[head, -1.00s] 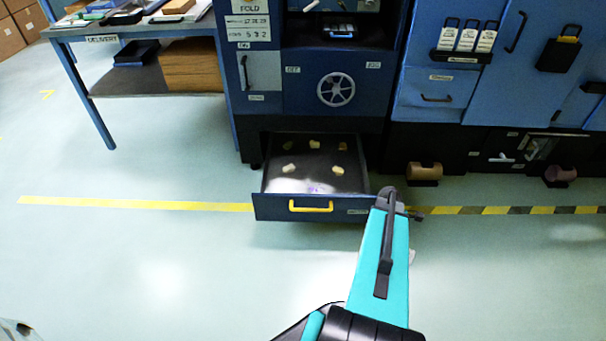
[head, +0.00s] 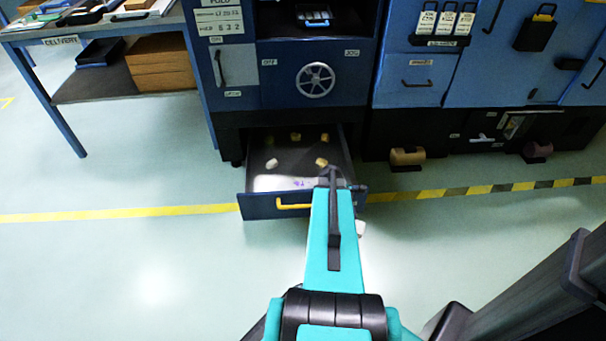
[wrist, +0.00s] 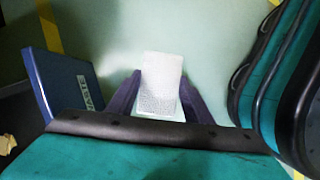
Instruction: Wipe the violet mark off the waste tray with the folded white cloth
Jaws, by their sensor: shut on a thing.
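The waste tray (head: 262,207) is a dark drawer pulled out at the foot of the blue machine, with a yellow handle. The violet mark (head: 299,183) shows on its floor near the front edge, close to my arm. In the wrist view, my gripper (wrist: 158,100) is shut on the folded white cloth (wrist: 162,75), which sticks out between the fingers above the floor. The tray's blue front (wrist: 62,85) is to the left there, apart from the cloth. In the head view, my arm hides most of the gripper; a bit of white cloth (head: 361,229) shows beside it.
Several pale and yellowish scraps (head: 272,163) lie in the tray. A yellow floor line (head: 120,214) turns yellow-and-black (head: 450,192) to the right. The delivery table (head: 100,30) stands at the left. The floor before the tray is clear.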

